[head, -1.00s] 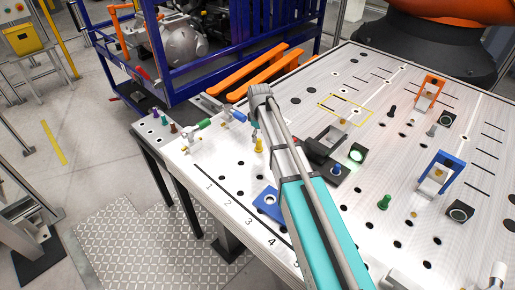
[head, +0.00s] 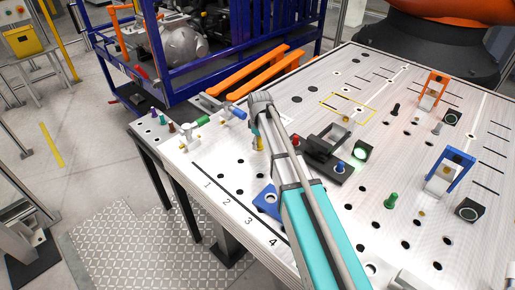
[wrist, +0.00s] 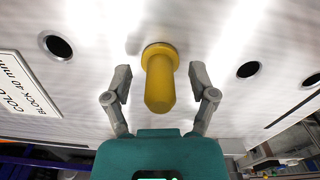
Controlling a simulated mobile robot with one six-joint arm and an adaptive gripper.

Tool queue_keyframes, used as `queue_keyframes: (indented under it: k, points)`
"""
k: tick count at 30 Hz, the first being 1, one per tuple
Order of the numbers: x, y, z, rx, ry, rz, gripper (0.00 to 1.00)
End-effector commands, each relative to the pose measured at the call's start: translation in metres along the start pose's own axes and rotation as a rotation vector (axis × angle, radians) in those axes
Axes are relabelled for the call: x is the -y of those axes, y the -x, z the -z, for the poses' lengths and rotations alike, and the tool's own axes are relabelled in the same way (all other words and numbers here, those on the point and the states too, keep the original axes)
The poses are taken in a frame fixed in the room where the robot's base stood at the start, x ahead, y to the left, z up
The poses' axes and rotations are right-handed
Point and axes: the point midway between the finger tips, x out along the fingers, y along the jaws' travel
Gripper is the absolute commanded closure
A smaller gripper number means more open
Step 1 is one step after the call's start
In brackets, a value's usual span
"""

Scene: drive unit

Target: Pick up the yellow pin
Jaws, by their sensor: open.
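The yellow pin (wrist: 160,80) stands out from the metal table top, with a round flange at its base. In the wrist view it lies between the two fingers of my gripper (wrist: 160,90), with a visible gap on each side. My gripper is open and holds nothing. In the head view the yellow pin (head: 259,144) is partly hidden behind my arm, beside the wrist. The fingers are mostly hidden there.
A blue plate with a hole (head: 267,199) lies near the front edge. A green pin (head: 391,200) and a black fixture with a blue pin (head: 340,167) stand to the right. Holes dot the table (head: 330,235).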

Motion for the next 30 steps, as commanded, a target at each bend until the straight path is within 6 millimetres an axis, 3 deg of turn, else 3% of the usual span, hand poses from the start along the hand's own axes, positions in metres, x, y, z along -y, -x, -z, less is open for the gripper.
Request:
queue_keyframes:
  k: [16,28,30]
  points:
    - [-0.0005,0.0001,-0.0005,0.000,-0.001,0.000,0.26]
    - [-0.0007,0.0001,-0.0007,0.000,-0.001,0.000,0.99]
    - [-0.0007,0.0000,-0.0007,0.000,-0.001,0.000,1.00]
